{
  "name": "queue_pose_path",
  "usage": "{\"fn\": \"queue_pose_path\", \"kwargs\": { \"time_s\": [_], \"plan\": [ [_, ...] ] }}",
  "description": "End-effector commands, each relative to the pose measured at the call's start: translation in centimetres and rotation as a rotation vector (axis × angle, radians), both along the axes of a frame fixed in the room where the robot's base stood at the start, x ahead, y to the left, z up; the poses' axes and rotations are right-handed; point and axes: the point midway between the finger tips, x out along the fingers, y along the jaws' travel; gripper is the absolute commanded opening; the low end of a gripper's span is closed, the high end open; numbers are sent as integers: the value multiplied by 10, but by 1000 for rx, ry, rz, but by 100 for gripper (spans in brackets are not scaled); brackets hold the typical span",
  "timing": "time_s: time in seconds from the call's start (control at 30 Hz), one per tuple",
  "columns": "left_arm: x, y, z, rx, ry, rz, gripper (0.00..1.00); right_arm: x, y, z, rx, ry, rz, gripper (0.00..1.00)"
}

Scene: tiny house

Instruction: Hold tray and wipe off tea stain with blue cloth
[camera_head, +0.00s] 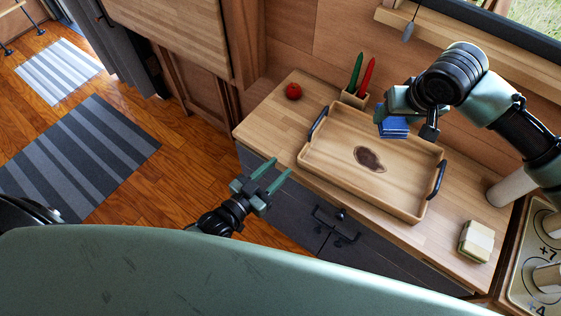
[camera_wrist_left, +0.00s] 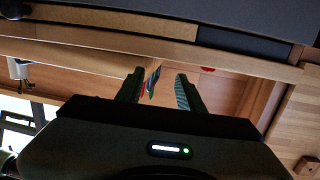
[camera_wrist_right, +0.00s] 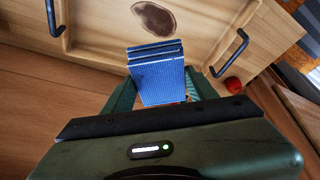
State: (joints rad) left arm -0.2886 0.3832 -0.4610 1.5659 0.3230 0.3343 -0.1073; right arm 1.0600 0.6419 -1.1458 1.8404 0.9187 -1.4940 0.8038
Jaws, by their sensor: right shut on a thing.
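A wooden tray (camera_head: 322,164) with two dark handles lies on the counter. A dark brown tea stain (camera_head: 370,158) is on its floor, and it also shows in the right wrist view (camera_wrist_right: 154,18). My right gripper (camera_head: 398,118) is shut on the folded blue cloth (camera_head: 393,130), which hangs above the far right part of the tray, apart from the stain in the head view. The cloth (camera_wrist_right: 160,78) sits between the fingers in the right wrist view. My left gripper (camera_head: 272,176) is open and empty, in front of the counter and left of the tray's near side.
A red apple-like object (camera_head: 293,91) sits at the counter's back left. A holder (camera_head: 354,98) with a green and a red item stands behind the tray. A sponge-like block (camera_head: 477,241) lies at the right. Dark drawers (camera_head: 310,227) front the counter.

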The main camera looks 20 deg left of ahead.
Motion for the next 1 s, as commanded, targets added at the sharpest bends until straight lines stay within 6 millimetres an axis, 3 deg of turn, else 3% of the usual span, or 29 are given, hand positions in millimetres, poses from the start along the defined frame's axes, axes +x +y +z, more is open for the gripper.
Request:
{"fn": "queue_pose_path", "kwargs": {
  "time_s": [0.1,0.23,0.37,0.8,1.0],
  "plan": [
    [2,-8,29,-37,-59,-17,38,0,0,0,0,0,0,25],
    [4,-13,41,-53,-84,-25,38,0,0,0,0,0,0,25],
    [16,-18,43,-56,-89,-25,38,0,0,0,0,0,0,25],
    [87,-54,42,-53,-87,-25,38,0,0,0,0,0,0,25],
    [105,-62,41,-53,-85,-25,38,0,0,0,0,0,0,25]
  ]
}}
